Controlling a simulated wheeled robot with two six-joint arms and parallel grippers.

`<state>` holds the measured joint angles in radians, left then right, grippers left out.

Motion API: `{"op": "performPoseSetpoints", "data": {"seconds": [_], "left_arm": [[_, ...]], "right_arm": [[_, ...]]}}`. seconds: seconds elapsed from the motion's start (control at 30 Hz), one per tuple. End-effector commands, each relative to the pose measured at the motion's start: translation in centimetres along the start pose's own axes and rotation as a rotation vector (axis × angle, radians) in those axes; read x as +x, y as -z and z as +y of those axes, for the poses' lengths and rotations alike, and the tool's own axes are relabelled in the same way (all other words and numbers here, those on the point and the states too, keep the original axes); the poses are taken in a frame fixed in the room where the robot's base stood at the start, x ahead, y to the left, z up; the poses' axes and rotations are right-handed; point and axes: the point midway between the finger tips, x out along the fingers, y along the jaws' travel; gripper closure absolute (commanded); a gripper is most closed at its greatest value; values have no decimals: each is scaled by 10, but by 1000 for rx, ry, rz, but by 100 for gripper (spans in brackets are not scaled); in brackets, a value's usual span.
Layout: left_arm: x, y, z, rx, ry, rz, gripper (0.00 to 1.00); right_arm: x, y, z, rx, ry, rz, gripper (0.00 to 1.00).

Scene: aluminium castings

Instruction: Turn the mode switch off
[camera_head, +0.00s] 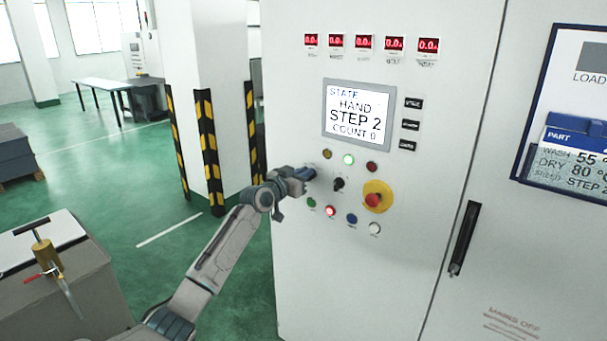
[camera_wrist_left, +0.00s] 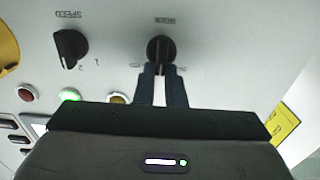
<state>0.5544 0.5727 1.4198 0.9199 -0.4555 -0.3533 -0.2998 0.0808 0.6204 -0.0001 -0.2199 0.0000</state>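The mode switch (camera_wrist_left: 161,47) is a black rotary knob on the pale cabinet front, with an upside-down MODE label above it in the left wrist view. Its grip bar stands about upright in that view, between small marks on either side. My left gripper (camera_wrist_left: 161,72) has its two dark fingers close together at the knob, with the bar between their tips; it looks shut on it. In the head view my left gripper (camera_head: 305,173) is against the panel and hides the switch. My right gripper is not in view.
The black speed knob (camera_head: 338,184) is close beside my gripper. Lit and unlit buttons and a red emergency stop (camera_head: 374,200) on yellow surround it. The screen (camera_head: 356,112) reads HAND, STEP 2, COUNT 0. A striped pillar (camera_head: 210,150) stands behind my left arm.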

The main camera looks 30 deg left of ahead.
Motion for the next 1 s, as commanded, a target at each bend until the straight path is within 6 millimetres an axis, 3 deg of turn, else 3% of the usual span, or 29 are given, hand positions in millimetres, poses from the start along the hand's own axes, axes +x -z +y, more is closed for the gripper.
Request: {"op": "performPoseSetpoints", "data": {"seconds": [0.43,1.0], "left_arm": [[0,-1,-2,-100,0,-1,100],[0,-3,-10,-559,1,-2,100]], "right_arm": [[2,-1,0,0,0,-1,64],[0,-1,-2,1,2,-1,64]]}}
